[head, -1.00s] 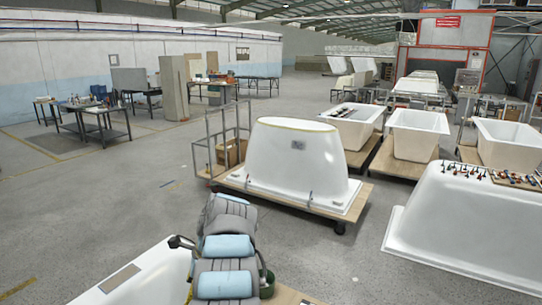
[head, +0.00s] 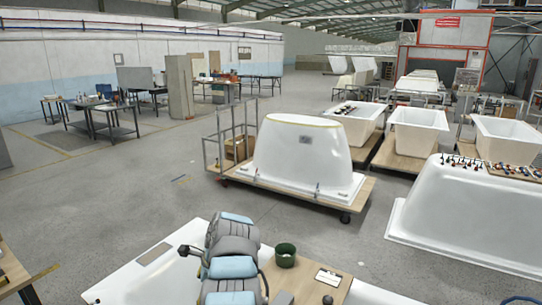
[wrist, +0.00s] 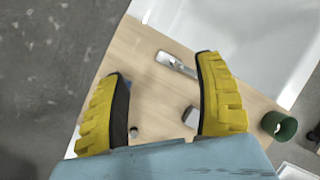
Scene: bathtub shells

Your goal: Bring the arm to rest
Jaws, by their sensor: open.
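My gripper (wrist: 162,70) shows in the wrist view with its two yellow-padded fingers spread wide and nothing held between them. It points down over a wooden board on a white tub shell. In the head view my arm, with grey and light-blue segments, reaches up from the bottom edge over the near white shell (head: 125,282); the gripper itself is hidden there. The wooden board (wrist: 143,50) carries a metal tool (wrist: 176,65) beyond the fingertips. A small grey block lies beside the right finger, partly hidden.
A dark green pot (head: 286,255) stands on the board right of my arm; it also shows in the wrist view (wrist: 279,125). Beyond, a white shell (head: 303,155) sits on a wheeled cart. Another shell (head: 465,220) with tools is at right. Open floor lies left.

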